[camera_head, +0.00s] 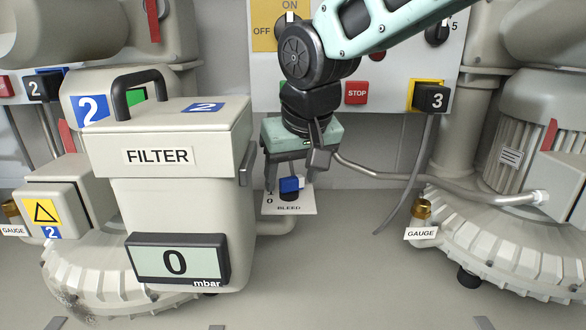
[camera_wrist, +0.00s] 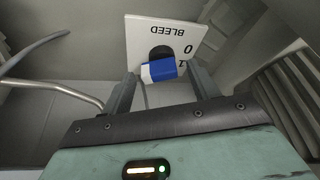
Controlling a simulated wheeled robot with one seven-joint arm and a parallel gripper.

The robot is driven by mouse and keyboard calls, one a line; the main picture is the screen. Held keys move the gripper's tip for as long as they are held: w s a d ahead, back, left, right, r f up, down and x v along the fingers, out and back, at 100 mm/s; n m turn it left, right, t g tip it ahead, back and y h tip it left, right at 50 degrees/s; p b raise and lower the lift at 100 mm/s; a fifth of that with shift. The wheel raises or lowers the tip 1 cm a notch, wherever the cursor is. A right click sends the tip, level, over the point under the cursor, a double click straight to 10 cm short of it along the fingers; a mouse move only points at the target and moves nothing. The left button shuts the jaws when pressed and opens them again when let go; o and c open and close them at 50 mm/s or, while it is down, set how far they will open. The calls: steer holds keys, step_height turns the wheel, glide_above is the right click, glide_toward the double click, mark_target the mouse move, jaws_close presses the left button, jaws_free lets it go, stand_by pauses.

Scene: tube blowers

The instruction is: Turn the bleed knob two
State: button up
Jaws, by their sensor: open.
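The bleed knob (camera_head: 290,185) is a blue bar with a black base on a white plate (camera_head: 289,208) marked BLEED, right of the filter housing marked 2. In the wrist view the blue knob (camera_wrist: 162,71) has a white end at left, and the plate (camera_wrist: 190,30) shows a 0 and a partly hidden 1. My gripper (camera_head: 291,181) points down at the plate, open and empty. Its fingers (camera_wrist: 163,76) stand on either side of the knob, apart from it as far as I can tell. How deep the fingertips reach is unclear.
The filter housing (camera_head: 175,190) with a 0 mbar display (camera_head: 177,260) stands close at left. A grey hose (camera_head: 425,192) runs behind my gripper to the right blower (camera_head: 500,240). A STOP button (camera_head: 356,92) and plug 3 (camera_head: 431,97) are on the panel above.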

steer(key=c, duration=1)
steer(key=n, duration=0.1)
steer(key=n+y+b, duration=0.1)
steer(key=n+b, duration=0.1)
steer(key=n, duration=0.1)
steer(key=shift+w+d+f+g, duration=0.15)
steer(key=shift+w+g, duration=0.1)
steer(key=shift+g, duration=0.15)
steer(key=n+b, duration=0.1)
steer(key=n, duration=0.1)
steer(key=n+g+y+b, duration=0.1)
steer(key=n, duration=0.2)
steer(key=shift+w+g+y, duration=0.15)
steer(key=shift+g+y, duration=0.15)
steer(key=n+g, duration=0.1)
steer(key=n, duration=0.1)
steer(key=n+b, duration=0.1)
steer(key=n, duration=0.1)
steer(key=shift+w+a+r+n+g, duration=0.15)
steer(key=shift+a+r+n+g, duration=0.05)
steer(key=shift+n+g, duration=0.2)
steer(key=shift+a+n+g, duration=0.1)
steer(key=shift+n+g, duration=0.6)
steer(key=shift+n, duration=1.2)
